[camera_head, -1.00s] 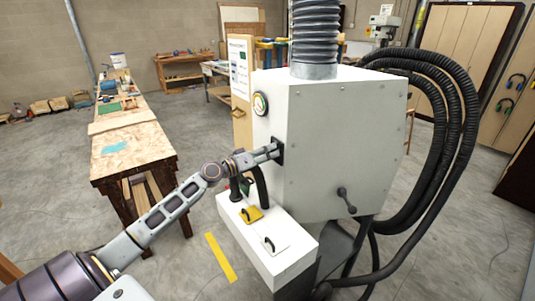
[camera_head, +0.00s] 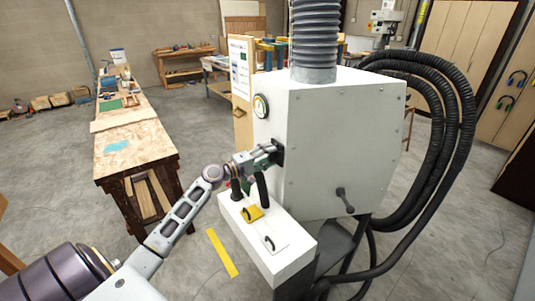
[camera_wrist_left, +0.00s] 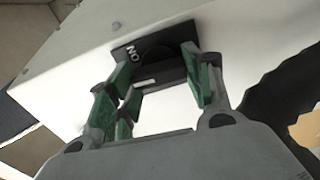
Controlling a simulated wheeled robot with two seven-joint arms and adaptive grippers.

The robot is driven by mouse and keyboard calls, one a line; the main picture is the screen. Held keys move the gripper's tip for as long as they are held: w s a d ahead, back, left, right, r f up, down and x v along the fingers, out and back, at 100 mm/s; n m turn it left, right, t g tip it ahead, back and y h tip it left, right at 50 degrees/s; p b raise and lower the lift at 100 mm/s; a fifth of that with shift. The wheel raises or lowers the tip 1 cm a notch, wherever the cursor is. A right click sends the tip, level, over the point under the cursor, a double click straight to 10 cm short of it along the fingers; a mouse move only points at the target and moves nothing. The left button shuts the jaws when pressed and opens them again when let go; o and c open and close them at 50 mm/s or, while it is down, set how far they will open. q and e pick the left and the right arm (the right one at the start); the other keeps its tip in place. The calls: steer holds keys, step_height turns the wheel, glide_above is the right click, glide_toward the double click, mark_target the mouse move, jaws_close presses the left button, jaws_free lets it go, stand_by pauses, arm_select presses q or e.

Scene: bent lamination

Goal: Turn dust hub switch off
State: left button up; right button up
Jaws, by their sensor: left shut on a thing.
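The dust hub (camera_head: 330,140) is a large white cabinet with a ribbed duct on top. Its switch (camera_head: 279,150) is a black plate on the cabinet's left face, mostly hidden by my gripper in the head view. In the left wrist view the switch plate (camera_wrist_left: 150,58) carries the label "ON" beside a dark round knob. My left gripper (camera_head: 273,156) is at the switch. In the wrist view my left gripper (camera_wrist_left: 160,78) has its green-padded fingers on either side of the knob, shut on it. My right gripper is not in view.
A white ledge (camera_head: 285,262) with a yellow plate (camera_head: 253,213) and black handles juts out below the switch. A round gauge (camera_head: 261,106) is above it. Black hoses (camera_head: 465,120) loop at the right. A wooden workbench (camera_head: 130,150) stands at the left, with open floor between.

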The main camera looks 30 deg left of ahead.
arm_select(q)
steer(key=shift+n, duration=0.5)
steer(key=o, duration=1)
steer(key=shift+s+a+f, duration=0.1)
steer(key=shift+s, duration=0.05)
steer(key=shift+v, duration=5.85)
